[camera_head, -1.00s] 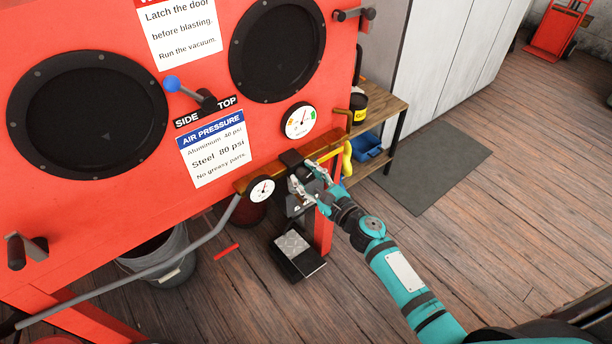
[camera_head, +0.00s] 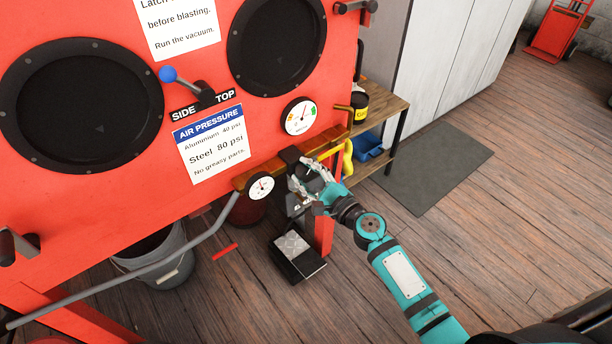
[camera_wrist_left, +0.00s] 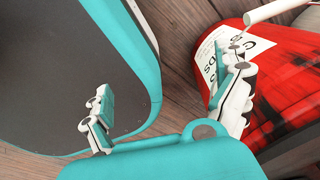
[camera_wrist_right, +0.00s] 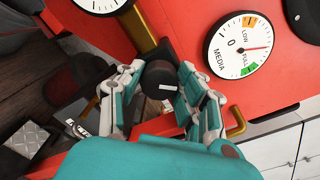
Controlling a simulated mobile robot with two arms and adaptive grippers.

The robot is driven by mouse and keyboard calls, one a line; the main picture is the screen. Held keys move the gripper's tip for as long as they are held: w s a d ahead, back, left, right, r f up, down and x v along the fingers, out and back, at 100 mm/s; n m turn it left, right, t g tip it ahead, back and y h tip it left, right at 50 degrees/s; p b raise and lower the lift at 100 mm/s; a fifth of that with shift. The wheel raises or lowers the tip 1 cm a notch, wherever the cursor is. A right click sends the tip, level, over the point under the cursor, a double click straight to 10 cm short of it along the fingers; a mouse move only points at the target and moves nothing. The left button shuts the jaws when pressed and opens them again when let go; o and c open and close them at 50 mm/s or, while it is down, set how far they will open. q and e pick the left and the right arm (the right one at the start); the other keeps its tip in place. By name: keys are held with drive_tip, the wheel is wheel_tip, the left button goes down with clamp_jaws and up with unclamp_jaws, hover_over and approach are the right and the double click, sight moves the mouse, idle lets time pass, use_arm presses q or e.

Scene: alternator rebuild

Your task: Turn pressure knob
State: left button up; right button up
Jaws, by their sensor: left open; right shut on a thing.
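The pressure knob (camera_wrist_right: 160,80) is black with a white mark and shows in the right wrist view. My right gripper (camera_wrist_right: 158,88) is shut on it, with a finger on each side. In the head view my right gripper (camera_head: 312,178) is at the pipe under the red cabinet, right of the small pressure gauge (camera_head: 260,186); its fingers partly hide the knob. The small gauge is cut off at the top of the right wrist view. My left gripper (camera_wrist_left: 168,108) is open and empty in the left wrist view.
The red cabinet (camera_head: 110,205) carries an air pressure sign (camera_head: 211,145) and a media gauge (camera_head: 299,116). A yellow handle (camera_head: 348,158) is close right of my right gripper. A foot pedal (camera_head: 298,256) stands on the floor below. A red container (camera_wrist_left: 285,75) is beside my left gripper.

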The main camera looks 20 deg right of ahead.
drive_tip(key=n+b, duration=0.1)
drive_tip(key=n, duration=0.2)
drive_tip(key=shift+f+n, duration=0.15)
drive_tip(key=shift+n, duration=1.85)
drive_tip(key=o, duration=0.9)
drive_tip(key=shift+s, duration=0.1)
drive_tip(key=v, duration=1.2)
